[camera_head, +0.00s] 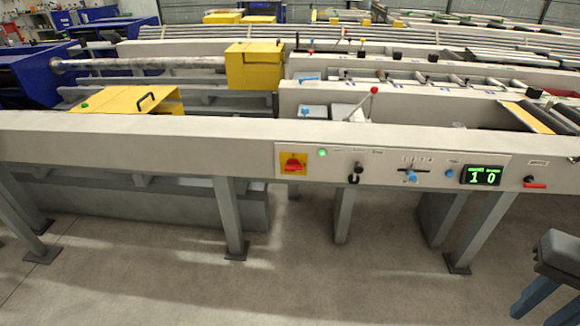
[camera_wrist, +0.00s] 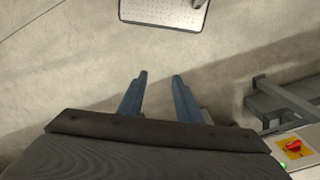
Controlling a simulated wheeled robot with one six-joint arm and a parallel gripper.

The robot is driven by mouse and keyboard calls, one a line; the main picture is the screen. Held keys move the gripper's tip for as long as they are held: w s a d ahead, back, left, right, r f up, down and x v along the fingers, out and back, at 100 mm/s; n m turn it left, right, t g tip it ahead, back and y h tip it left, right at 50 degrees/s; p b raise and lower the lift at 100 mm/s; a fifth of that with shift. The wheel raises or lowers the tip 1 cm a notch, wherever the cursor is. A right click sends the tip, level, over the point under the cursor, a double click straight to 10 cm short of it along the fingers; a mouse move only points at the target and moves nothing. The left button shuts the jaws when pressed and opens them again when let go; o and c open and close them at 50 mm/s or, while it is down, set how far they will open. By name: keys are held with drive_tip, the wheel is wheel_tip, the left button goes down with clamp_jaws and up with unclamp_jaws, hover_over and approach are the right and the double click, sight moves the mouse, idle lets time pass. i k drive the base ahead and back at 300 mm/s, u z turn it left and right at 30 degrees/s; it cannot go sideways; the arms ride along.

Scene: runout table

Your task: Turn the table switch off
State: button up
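The table switch (camera_head: 293,164) is a red rotary handle on a yellow square plate, at the left end of the control panel on the table's front beam. Its handle looks roughly level in the head view. It also shows in the wrist view, as the red handle (camera_wrist: 293,146) at the lower right edge. A green lamp (camera_head: 322,153) beside it is lit. My gripper (camera_head: 535,314) is at the lower right of the head view, well to the right of the switch and apart from it. In the wrist view its two blue fingers (camera_wrist: 159,77) are spread with nothing between them.
The panel (camera_head: 440,158) also carries a black knob (camera_head: 358,167), a slider (camera_head: 412,176), a blue button (camera_head: 450,173), a green display (camera_head: 482,175) reading "1 0" and a red lever (camera_head: 535,184). Grey table legs (camera_head: 230,215) stand below. The floor in front is clear.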

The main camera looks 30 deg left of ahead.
sight(292, 165)
drive_tip(key=u, duration=1.1)
drive_tip(key=k, duration=1)
drive_tip(key=z, duration=1.45)
drive_tip(key=i, duration=0.85)
drive_tip(key=u, duration=0.5)
drive_tip(key=i, duration=0.6)
drive_tip(key=u, duration=1.05)
drive_tip(key=i, duration=0.35)
drive_tip(key=u, duration=0.4)
